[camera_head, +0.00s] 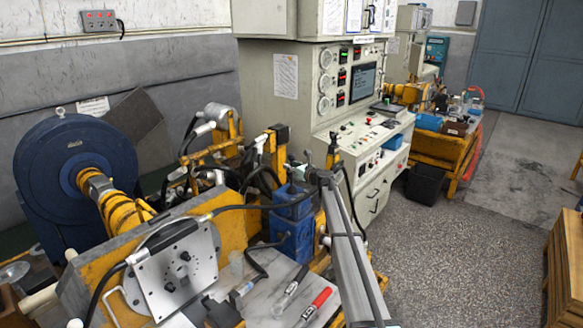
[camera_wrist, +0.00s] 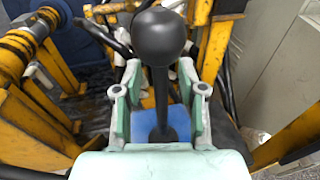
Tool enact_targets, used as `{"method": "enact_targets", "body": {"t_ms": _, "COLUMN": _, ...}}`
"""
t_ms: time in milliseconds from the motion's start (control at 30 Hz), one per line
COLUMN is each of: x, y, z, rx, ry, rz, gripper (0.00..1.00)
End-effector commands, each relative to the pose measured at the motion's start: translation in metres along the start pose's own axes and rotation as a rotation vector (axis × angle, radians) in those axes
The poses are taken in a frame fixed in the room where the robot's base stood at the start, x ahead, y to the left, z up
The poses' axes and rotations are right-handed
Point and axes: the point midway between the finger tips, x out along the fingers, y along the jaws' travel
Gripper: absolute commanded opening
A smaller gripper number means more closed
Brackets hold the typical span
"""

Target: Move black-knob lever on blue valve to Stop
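The black-knob lever (camera_wrist: 159,38) stands upright in the wrist view, its round knob at the top and its dark shaft running down. The blue valve (camera_wrist: 177,122) shows beneath it, partly hidden by my gripper. My gripper (camera_wrist: 160,91) is open, with one pale green finger on each side of the shaft and a visible gap on both sides. The knob shows beyond the fingertips. The lever is hard to make out there, and Stop markings are not legible.
Yellow frames and black hoses (camera_head: 262,180) crowd behind the valve. A metal plate (camera_head: 180,270) and a red-handled tool (camera_head: 315,305) are at the front. A control cabinet (camera_head: 300,90) stands behind.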

Motion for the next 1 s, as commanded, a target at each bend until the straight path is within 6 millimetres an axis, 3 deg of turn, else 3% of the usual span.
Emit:
{"method": "enact_targets", "body": {"t_ms": 167, "x": -0.002, "y": 0.000, "z": 0.000, "rx": 0.000, "ry": 0.000, "rz": 0.000, "gripper": 0.40}}
{"method": "enact_targets", "body": {"t_ms": 367, "x": -0.019, "y": 0.000, "z": 0.000, "rx": 0.000, "ry": 0.000, "rz": -0.001, "gripper": 0.40}}
{"method": "enact_targets", "body": {"t_ms": 800, "x": -0.098, "y": 0.002, "z": 0.000, "rx": 0.000, "ry": 0.000, "rz": -0.001, "gripper": 0.40}}
{"method": "enact_targets", "body": {"t_ms": 1000, "x": -0.118, "y": 0.001, "z": 0.000, "rx": 0.000, "ry": 0.000, "rz": 0.000, "gripper": 0.40}}
